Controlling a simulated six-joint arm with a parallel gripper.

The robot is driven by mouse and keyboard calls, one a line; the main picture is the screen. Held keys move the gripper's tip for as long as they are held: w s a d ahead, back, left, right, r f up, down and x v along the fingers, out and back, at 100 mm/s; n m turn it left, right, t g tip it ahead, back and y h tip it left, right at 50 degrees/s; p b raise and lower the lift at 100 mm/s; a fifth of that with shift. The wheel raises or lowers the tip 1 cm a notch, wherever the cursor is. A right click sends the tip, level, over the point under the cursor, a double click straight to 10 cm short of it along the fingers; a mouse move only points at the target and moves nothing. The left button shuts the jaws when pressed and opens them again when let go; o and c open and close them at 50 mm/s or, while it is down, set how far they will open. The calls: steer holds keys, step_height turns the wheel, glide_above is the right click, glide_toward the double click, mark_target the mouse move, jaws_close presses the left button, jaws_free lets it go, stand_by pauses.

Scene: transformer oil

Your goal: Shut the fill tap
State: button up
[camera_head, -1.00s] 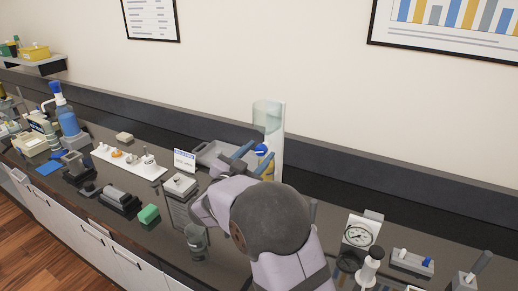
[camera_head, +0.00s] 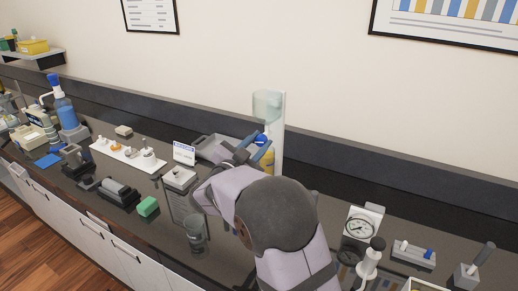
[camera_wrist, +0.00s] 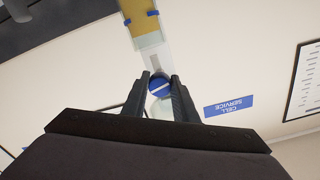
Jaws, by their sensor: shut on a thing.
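The fill tap is a round blue knob (camera_wrist: 160,86) with a white bar across its face. It also shows in the head view (camera_head: 262,139), partly hidden, on the front of a tall clear column (camera_head: 268,104). My gripper (camera_wrist: 159,80) is shut on the knob, one dark finger on each side. In the wrist view, which is upside down, the white bar lies slightly tilted across the picture. Amber liquid (camera_wrist: 144,25) stands in a clear vessel on one side of the tap. In the head view my wrist hides the front of the column's base.
A dark beaker (camera_head: 195,234) stands in front, left of my arm. A dial gauge (camera_head: 360,228) stands to the right. A green block (camera_head: 147,206) lies further left.

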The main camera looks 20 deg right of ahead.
mark_target(259, 143)
steer(key=shift+f+m+b, duration=0.25)
steer(key=shift+m+b, duration=0.65)
steer(key=shift+b, duration=0.1)
steer(key=shift+r+m+b, duration=0.3)
steer(key=shift+m+b, duration=0.1)
steer(key=shift+m, duration=0.2)
steer(key=o, duration=1.1)
steer(key=shift+c, duration=0.2)
steer(key=b+v, duration=0.2)
steer(key=v, duration=0.3)
steer(key=shift+s+a+f, duration=0.1)
steer(key=shift+s+a, duration=0.1)
steer(key=shift+a, duration=0.05)
steer(key=shift+b+v, duration=0.3)
steer(key=shift+v, duration=0.55)
